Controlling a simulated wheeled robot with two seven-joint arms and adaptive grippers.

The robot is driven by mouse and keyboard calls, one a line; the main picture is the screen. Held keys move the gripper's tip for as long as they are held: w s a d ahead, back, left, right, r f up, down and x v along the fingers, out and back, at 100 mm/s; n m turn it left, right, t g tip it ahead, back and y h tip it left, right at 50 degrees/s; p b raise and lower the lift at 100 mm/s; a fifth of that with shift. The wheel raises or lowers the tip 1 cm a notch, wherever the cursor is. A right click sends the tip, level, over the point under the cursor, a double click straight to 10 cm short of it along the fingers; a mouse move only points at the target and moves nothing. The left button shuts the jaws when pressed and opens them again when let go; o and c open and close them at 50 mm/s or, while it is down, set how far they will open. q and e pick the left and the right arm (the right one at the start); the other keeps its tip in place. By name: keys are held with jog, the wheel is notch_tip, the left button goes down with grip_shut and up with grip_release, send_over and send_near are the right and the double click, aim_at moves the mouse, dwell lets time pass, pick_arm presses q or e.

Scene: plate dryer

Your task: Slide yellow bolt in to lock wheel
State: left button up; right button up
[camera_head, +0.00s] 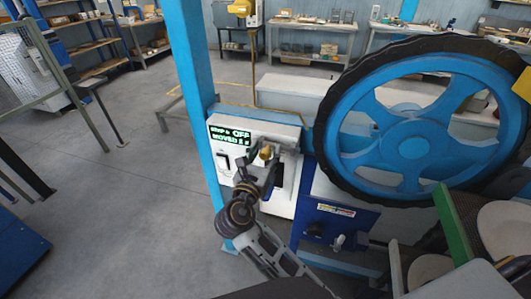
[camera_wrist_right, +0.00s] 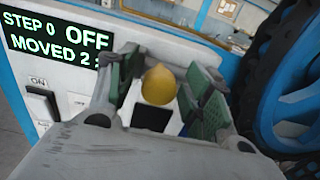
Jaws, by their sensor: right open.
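My right gripper (camera_head: 262,166) is at the white control panel (camera_head: 284,133), left of the wheel. In the right wrist view its green-padded fingers (camera_wrist_right: 165,95) are open on both sides of a rounded yellow knob (camera_wrist_right: 160,85); whether they touch it I cannot tell. The knob also shows in the head view (camera_head: 265,152). The large blue wheel (camera_head: 405,145) with a black rim stands upright to the right. A yellow block (camera_head: 523,85) shows by the wheel's right edge, partly cut off by the frame; I cannot tell which yellow part is the bolt. My left gripper is not in view.
A display (camera_head: 230,136) reads "STEP 0 OFF" and "MOVED 2", with the last character unclear. A blue post (camera_head: 192,80) stands left of the panel. Plates (camera_head: 503,228) sit at lower right.

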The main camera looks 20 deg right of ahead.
jog(key=c, duration=0.4)
grip_shut()
